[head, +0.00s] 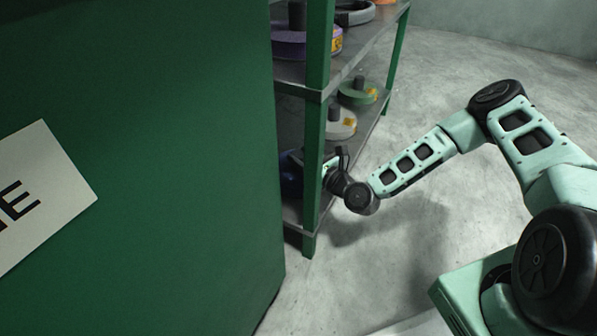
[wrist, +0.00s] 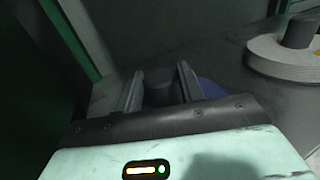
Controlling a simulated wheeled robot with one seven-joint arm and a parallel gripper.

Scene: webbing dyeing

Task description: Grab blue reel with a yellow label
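The blue reel (head: 289,180) lies on the lower shelf in the head view, mostly hidden by the green cabinet, the shelf post and my gripper. No yellow label shows on its visible part. In the wrist view, a blue flange edge (wrist: 214,92) shows just right of my fingers. My gripper (wrist: 161,72) is at the reel, its two fingers spread apart on either side of the reel's dark hub. The fingers look open, with the hub between them; firm contact is not visible.
A white reel (head: 341,122) sits beside it on the shelf, also right in the wrist view (wrist: 285,55). A green reel (head: 357,91) is farther along; a purple reel (head: 290,45) is above. The green post (head: 316,120) stands close to my wrist. Floor at right is clear.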

